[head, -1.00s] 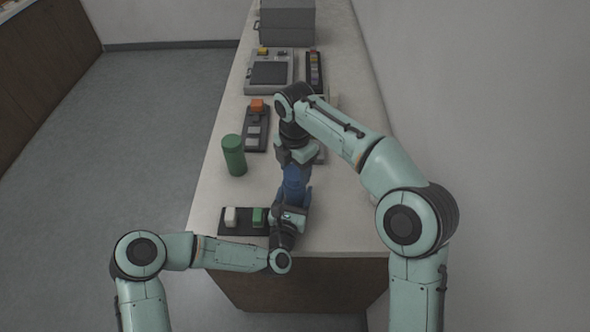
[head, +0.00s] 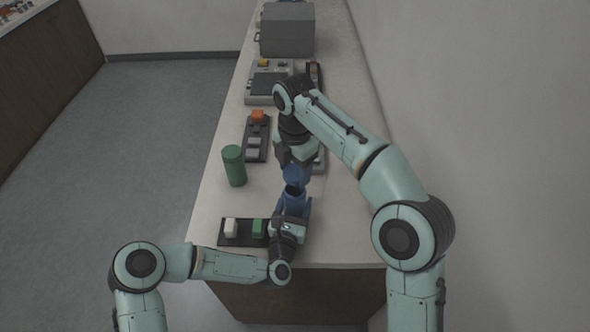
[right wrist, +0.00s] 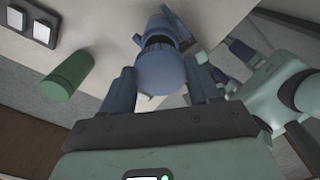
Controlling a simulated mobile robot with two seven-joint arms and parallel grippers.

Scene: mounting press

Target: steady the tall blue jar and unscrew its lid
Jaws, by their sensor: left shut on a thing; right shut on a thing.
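The tall blue jar (head: 294,205) stands at the near end of the bench, its dark open mouth showing in the head view. My left gripper (head: 291,216) is shut around its body and hides the lower part. The blue lid (head: 297,175) is apart from the jar, a little above its mouth. My right gripper (head: 296,166) is shut on the lid from above. In the right wrist view the ribbed lid (right wrist: 160,72) sits between both fingers, with the jar (right wrist: 160,28) just beyond it.
A green jar (head: 234,166) stands to the left. A dark tray (head: 243,243) with white and green blocks lies left of my left gripper. Another dark tray (head: 256,152) with an orange block is farther back. A grey box (head: 287,30) stands at the far end.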

